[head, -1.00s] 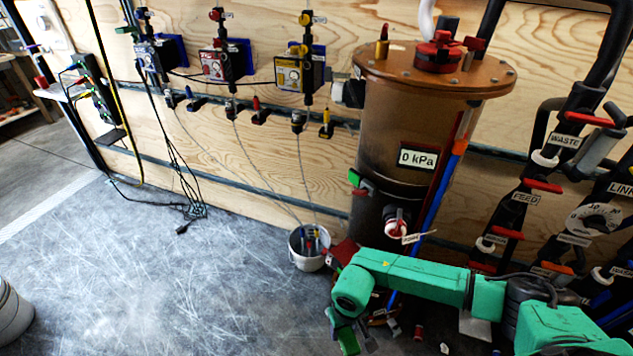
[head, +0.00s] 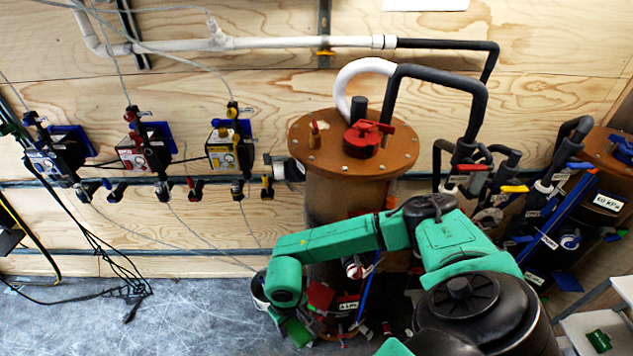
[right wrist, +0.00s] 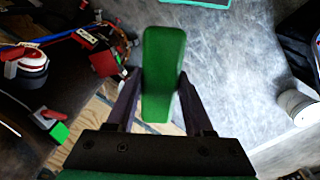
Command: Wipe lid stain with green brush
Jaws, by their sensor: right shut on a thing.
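The copper tank's round lid (head: 305,150) is at the upper middle of the head view, with a red fitting (head: 362,138) on top. I cannot make out a stain on it. My right arm reaches left across the front of the tank, with its wrist low and left of it, well below the lid. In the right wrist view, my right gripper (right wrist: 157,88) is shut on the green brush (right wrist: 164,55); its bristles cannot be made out. My left gripper is not in view.
A white hose and a black pipe (head: 440,80) rise behind the lid. Valves and pipes crowd the right, beside a second copper tank (head: 612,152). Pumps (head: 133,152) hang on the wooden wall at left.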

